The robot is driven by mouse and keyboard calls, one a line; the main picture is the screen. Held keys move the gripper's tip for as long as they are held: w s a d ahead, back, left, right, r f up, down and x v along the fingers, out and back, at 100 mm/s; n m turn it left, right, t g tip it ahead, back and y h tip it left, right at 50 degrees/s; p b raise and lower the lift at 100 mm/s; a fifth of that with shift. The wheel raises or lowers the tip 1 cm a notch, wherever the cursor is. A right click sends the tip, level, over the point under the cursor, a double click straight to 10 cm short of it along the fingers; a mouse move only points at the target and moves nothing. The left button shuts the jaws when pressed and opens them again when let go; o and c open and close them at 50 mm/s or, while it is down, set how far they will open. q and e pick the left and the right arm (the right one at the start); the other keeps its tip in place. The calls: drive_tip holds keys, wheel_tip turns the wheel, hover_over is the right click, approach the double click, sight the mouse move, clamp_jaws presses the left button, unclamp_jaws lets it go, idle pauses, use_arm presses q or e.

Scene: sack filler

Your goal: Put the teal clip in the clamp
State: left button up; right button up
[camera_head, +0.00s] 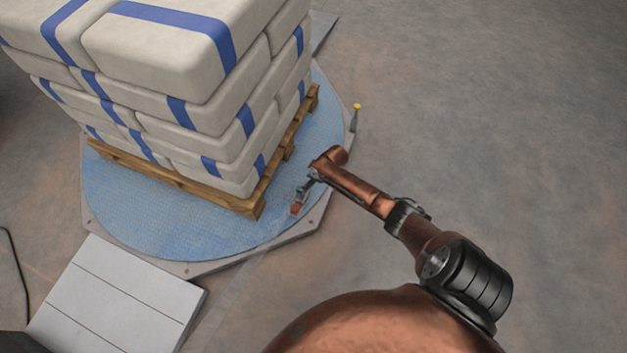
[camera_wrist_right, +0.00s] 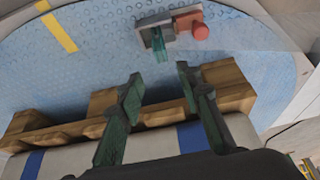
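A grey clamp (camera_wrist_right: 152,22) with a red knob (camera_wrist_right: 200,31) lies at the top middle of the right wrist view, by the blue disc. A small teal piece, likely the teal clip (camera_wrist_right: 160,46), stands at the clamp's near side. It appears to touch the clamp, but how deep it sits cannot be told. My right gripper (camera_wrist_right: 157,88) has its dark green fingers spread, with nothing between them, short of the clip. In the head view my right gripper (camera_head: 311,180) is small, close to the red knob (camera_head: 295,209); the clip is unclear there. My left gripper is not in view.
Stacked white sacks (camera_head: 160,60) with blue bands stand on a wooden pallet (camera_head: 235,203) on the blue disc (camera_head: 130,220), close left of my gripper. A pale ramp (camera_head: 115,300) lies at lower left. Floor right is clear.

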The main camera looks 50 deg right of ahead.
drive_tip(key=shift+s+r, duration=0.1)
drive_tip(key=shift+r, duration=0.15)
drive_tip(key=s+a+f+g, duration=0.1)
drive_tip(key=s+a+f, duration=0.1)
drive_tip(key=s+a, duration=0.5)
drive_tip(key=s+a+f+g, duration=0.1)
drive_tip(key=s+a, duration=0.1)
drive_tip(key=s, duration=1)
drive_tip(key=s+a+f+g, duration=0.1)
drive_tip(key=s+a+f, duration=0.1)
drive_tip(key=s+a, duration=0.5)
drive_tip(key=s+r+m, duration=0.1)
drive_tip(key=s+r, duration=0.4)
drive_tip(key=s, duration=0.3)
drive_tip(key=s+r+m+g, duration=0.1)
drive_tip(key=s+r, duration=0.4)
drive_tip(key=s, duration=0.2)
drive_tip(key=s+a+r+m+h, duration=0.1)
drive_tip(key=s+r, duration=0.4)
drive_tip(key=s, duration=0.3)
drive_tip(key=shift+s+m, duration=0.35)
drive_tip(key=shift+m, duration=0.05)
drive_tip(key=shift+c, duration=0.6)
